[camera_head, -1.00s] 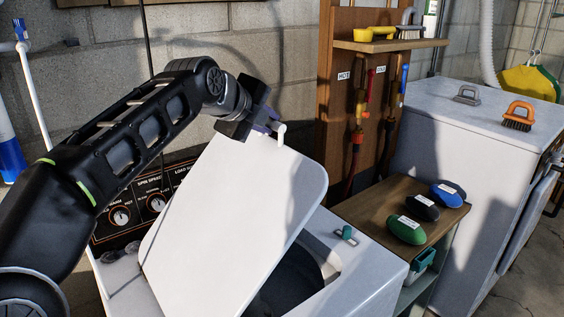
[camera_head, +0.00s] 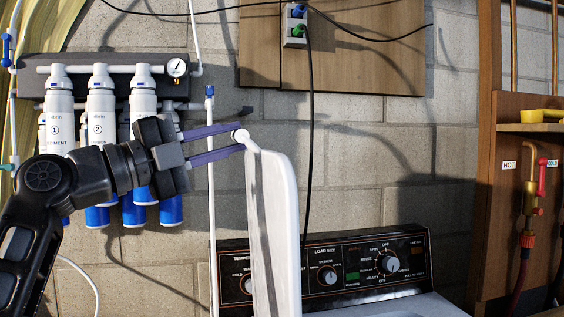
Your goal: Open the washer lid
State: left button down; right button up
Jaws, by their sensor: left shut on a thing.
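The white washer lid (camera_head: 274,230) stands up nearly vertical, seen almost edge-on, in front of the washer's control panel (camera_head: 365,262). A small white handle (camera_head: 241,136) sits at the lid's top edge. My left gripper (camera_head: 240,141) comes in from the left, and its two purple fingers are shut on this handle. The washer's white top (camera_head: 405,306) shows only as a strip at the bottom, and the tub opening is out of view. My right gripper is not in view.
Filter canisters (camera_head: 102,130) hang on the wall behind my left arm. A power cord (camera_head: 311,130) hangs from an outlet (camera_head: 295,28) behind the lid. A wooden cabinet with a HOT valve pipe (camera_head: 529,190) stands at the right.

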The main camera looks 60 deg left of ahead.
pick_arm(q)
jog(key=s, duration=0.2)
jog(key=s+a, duration=0.1)
jog(key=shift+f+t+b, duration=0.3)
jog(key=c, duration=1.3)
grip_release()
jog(key=v, duration=0.7)
jog(key=shift+s+f+b, duration=0.15)
jog(key=shift+s+b, duration=0.15)
jog(key=shift+s, duration=0.1)
jog(key=shift+d, duration=0.1)
